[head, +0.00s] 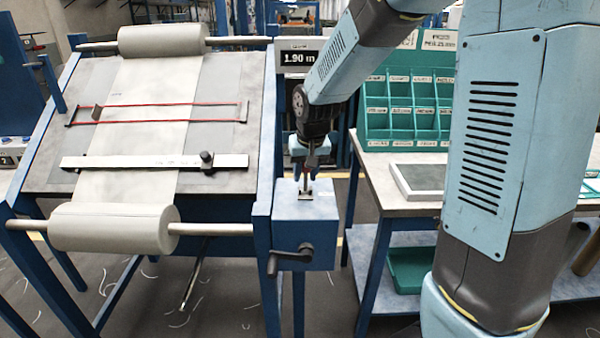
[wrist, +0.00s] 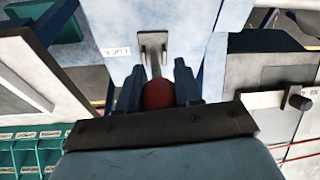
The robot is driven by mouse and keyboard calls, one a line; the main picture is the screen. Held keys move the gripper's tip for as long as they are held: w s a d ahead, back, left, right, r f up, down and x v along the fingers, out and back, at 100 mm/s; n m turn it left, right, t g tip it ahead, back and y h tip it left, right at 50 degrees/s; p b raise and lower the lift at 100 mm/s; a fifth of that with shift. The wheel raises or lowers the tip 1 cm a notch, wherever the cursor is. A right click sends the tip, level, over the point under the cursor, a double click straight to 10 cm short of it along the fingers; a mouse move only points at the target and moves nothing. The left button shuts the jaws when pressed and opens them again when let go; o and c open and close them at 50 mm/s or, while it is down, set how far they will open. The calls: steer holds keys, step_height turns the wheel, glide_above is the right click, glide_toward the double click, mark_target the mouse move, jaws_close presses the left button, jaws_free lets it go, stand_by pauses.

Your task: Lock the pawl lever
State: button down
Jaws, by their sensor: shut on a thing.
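The pawl lever is a metal bar with a red knob. It stands up from a slotted metal plate (wrist: 152,42) on top of the blue box (head: 305,228) at the right end of the loom's front roller. My gripper (head: 308,172) is directly above the box. In the wrist view my gripper (wrist: 158,92) has its two dark fingers on either side of the red knob (wrist: 158,95) and is shut on it. The lever's bar (wrist: 155,65) runs from the knob to the slot. A small white label (wrist: 117,52), too small to read, is beside the plate.
A black crank handle (head: 290,258) sticks out of the box's front. The loom bed with its fabric roll (head: 115,227) is at left. A workbench with green bins (head: 405,105) and a grey panel (head: 420,178) is at right.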

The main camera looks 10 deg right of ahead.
steer(key=shift+f, duration=0.1)
steer(key=c, duration=0.8)
jaws_free()
steer(key=v, duration=1.3)
steer(key=shift+r, duration=0.4)
steer(key=shift+c, duration=0.2)
